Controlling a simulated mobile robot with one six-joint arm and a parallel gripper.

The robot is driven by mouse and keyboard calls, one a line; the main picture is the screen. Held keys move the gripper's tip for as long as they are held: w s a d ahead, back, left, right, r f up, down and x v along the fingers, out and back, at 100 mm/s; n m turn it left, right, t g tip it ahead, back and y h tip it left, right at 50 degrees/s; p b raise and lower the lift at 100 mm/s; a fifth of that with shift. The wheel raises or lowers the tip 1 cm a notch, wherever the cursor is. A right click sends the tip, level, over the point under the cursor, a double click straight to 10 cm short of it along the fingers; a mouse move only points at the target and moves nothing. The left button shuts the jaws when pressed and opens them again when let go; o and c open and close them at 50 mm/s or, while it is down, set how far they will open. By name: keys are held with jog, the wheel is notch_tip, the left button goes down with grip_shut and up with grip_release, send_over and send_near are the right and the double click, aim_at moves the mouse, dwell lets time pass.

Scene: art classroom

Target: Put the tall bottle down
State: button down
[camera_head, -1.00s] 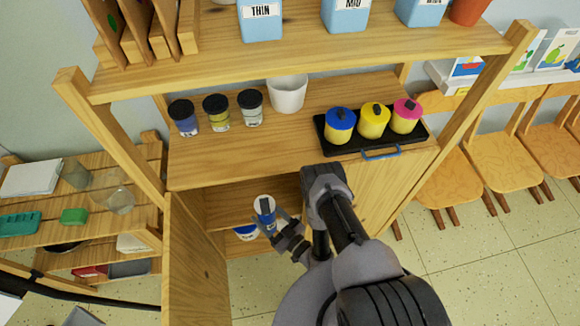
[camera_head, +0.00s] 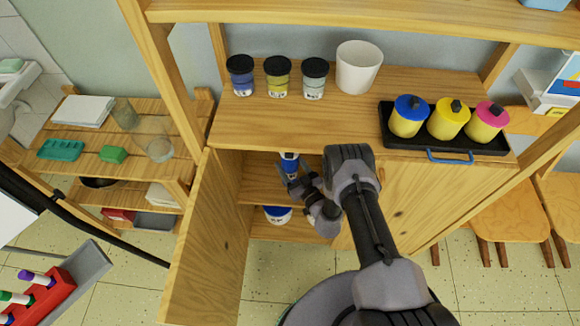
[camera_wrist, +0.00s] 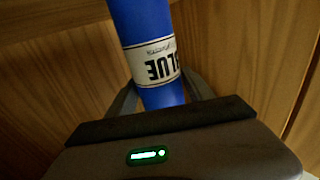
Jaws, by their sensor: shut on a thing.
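The tall blue bottle (camera_wrist: 143,30) has a white label reading "BLUE" and fills the middle of the wrist view. In the head view the bottle (camera_head: 289,163) is small and partly hidden by my gripper. My gripper (camera_head: 297,184) is shut around the bottle, inside the open lower compartment of the wooden cabinet. The bottle is at the height of the cabinet's inner shelf (camera_head: 258,188); I cannot tell whether its base touches the shelf.
The cabinet door (camera_head: 205,240) stands open on the left. A blue-and-white container (camera_head: 277,215) sits on the cabinet floor below. Above are lidded jars (camera_head: 278,78), a white cup (camera_head: 358,68) and a black tray (camera_head: 470,150) with yellow pots.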

jog(key=shift+c, duration=2)
grip_release()
jog(key=shift+r, duration=0.1)
jog(key=p+v, duration=0.4)
jog(key=v, duration=0.8)
jog(key=shift+p, duration=0.3)
jog(key=shift+s, duration=0.15)
